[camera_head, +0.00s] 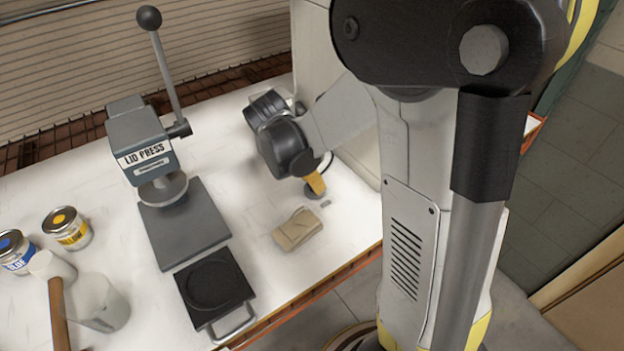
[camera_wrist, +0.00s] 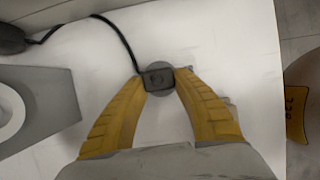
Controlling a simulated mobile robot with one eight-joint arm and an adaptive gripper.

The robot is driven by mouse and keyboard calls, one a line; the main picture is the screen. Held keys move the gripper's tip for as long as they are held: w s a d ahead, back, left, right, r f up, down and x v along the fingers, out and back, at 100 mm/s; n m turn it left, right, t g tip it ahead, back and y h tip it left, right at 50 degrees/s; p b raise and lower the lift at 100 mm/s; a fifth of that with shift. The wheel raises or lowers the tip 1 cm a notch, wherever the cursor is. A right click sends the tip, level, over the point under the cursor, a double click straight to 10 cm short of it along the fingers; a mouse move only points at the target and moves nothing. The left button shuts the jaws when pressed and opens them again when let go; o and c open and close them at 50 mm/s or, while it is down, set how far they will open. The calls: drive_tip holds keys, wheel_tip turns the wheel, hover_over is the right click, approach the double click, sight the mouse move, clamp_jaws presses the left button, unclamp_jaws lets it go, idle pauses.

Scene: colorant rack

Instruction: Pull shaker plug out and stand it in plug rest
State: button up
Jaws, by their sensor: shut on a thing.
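The shaker plug (camera_wrist: 158,79) is a small black block with a black cable running to the upper left in the wrist view. My gripper (camera_wrist: 160,76) has its two yellow fingertips closed on the plug's sides. A round grey disc (camera_wrist: 158,66), perhaps the plug rest, shows right behind the plug; I cannot tell whether the plug touches it. In the head view my gripper (camera_head: 316,186) points down over the same round disc (camera_head: 313,193) on the white bench, and the plug is hidden there.
A tan folded block (camera_head: 297,230) lies in front of my gripper. The lid press (camera_head: 185,230) and a black plate with handle (camera_head: 213,286) stand left. Paint cans (camera_head: 68,228), a mallet (camera_head: 52,268) and a clear cup (camera_head: 100,303) are far left. The bench's front edge is near.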

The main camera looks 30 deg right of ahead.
drive_tip(key=o, duration=1.2)
drive_tip(key=v, duration=1.2)
drive_tip(key=shift+s+a+r+m+t+y, duration=0.2)
drive_tip(key=shift+s+a+m+t+y, duration=0.95)
drive_tip(key=shift+m, duration=1.9)
drive_tip(key=shift+s+a+r+m+t+y, duration=0.15)
drive_tip(key=shift+s+a+m+t+y, duration=0.25)
drive_tip(key=shift+s+a+m+t, duration=1.65)
drive_tip(key=shift+s+a+r+m+t+y, duration=0.25)
drive_tip(key=shift+s+a+m+y, duration=0.5)
drive_tip(key=shift+s+m, duration=2.35)
drive_tip(key=shift+w+m, duration=1)
